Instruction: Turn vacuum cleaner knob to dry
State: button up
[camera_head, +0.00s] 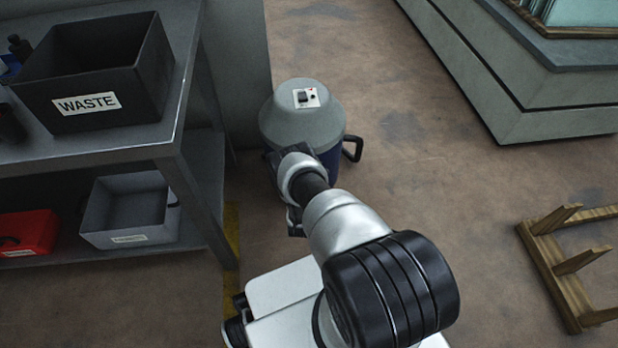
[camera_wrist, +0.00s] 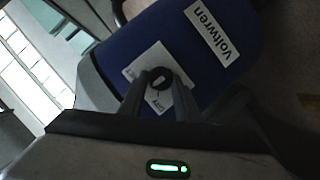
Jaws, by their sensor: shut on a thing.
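The vacuum cleaner (camera_head: 303,118) stands on the floor beside the metal shelf, with a grey domed top and a blue body. In the wrist view its blue body (camera_wrist: 180,35) fills the upper middle, with a white "Voltwren" label. A black round knob (camera_wrist: 160,79) sits on a white plate (camera_wrist: 140,68) that has "DRY" printed near the right finger side of the fingers' gap; other print is too small to read. My gripper (camera_wrist: 163,86) is shut on the knob, one finger on each side. In the head view my arm hides the knob.
A metal shelf (camera_head: 190,100) stands close on the left, holding a dark WASTE bin (camera_head: 100,75), a grey bin (camera_head: 130,210) and a red box (camera_head: 28,232). A wooden rack (camera_head: 570,265) lies at the right. Floor between is clear.

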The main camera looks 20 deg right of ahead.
jog(key=shift+w+a+n+h, duration=0.15)
jog(key=shift+n+h, duration=0.55)
jog(key=shift+n, duration=0.5)
jog(key=o, duration=1.1)
jog(key=shift+f, duration=0.1)
jog(key=shift+c, duration=0.2)
jog(key=shift+s, duration=0.2)
